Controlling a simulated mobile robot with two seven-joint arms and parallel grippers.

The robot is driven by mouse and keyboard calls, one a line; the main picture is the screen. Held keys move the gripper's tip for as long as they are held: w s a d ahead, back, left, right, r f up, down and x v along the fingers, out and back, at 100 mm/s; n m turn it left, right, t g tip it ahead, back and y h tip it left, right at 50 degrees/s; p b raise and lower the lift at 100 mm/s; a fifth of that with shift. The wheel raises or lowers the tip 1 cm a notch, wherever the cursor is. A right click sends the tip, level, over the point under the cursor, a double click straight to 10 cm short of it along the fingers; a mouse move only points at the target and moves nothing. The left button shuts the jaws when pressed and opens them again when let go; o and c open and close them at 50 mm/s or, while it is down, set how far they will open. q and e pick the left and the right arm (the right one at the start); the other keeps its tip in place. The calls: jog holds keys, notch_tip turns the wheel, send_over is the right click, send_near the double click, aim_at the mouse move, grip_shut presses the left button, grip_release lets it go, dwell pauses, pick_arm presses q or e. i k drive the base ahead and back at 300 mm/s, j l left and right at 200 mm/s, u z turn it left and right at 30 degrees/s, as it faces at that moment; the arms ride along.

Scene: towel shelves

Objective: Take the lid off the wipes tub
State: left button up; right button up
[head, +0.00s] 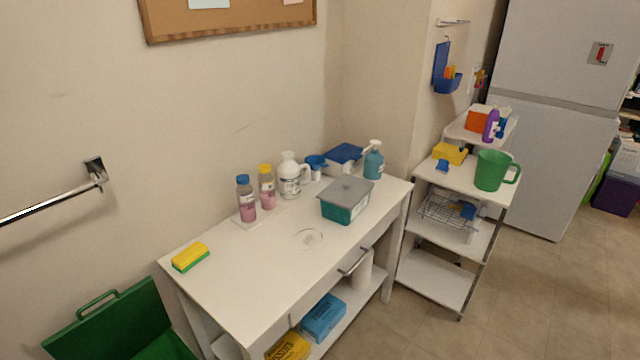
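The wipes tub (341,213) is most likely the teal box with a grey lid (346,189) on the white table, right of the middle. The lid sits on top of the tub and covers its opening. The tub stands upright near the table's front right edge. Neither of my grippers shows in the head view.
Bottles (246,199), a white jug (289,177) and a blue pump bottle (373,161) stand behind the tub. A sponge (190,257) lies at the left. The table (240,275) is clear in front. A shelf cart (440,278) stands right.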

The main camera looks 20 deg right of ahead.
aim_at(347, 190)
jog(key=i+l+u, duration=0.1)
jog(key=l, duration=0.2)
jog(key=i+l+u, duration=0.1)
jog(key=l, duration=0.25)
jog(key=i+l+u, duration=0.1)
jog(key=i+l, duration=0.15)
jog(key=i+l+u, duration=0.15)
jog(key=l, duration=0.25)
jog(key=l+u, duration=0.1)
jog(key=l, duration=0.25)
jog(key=i+l, duration=0.1)
jog(key=l, duration=0.3)
jog(key=i+l, duration=0.15)
jog(key=l, duration=0.25)
jog(key=i+l, duration=0.1)
jog(key=l, duration=0.25)
jog(key=i+l, duration=0.1)
jog(key=l, duration=0.3)
jog(key=i+l, duration=0.15)
jog(key=l, duration=0.25)
jog(key=i+l, duration=0.1)
jog(key=l, duration=0.3)
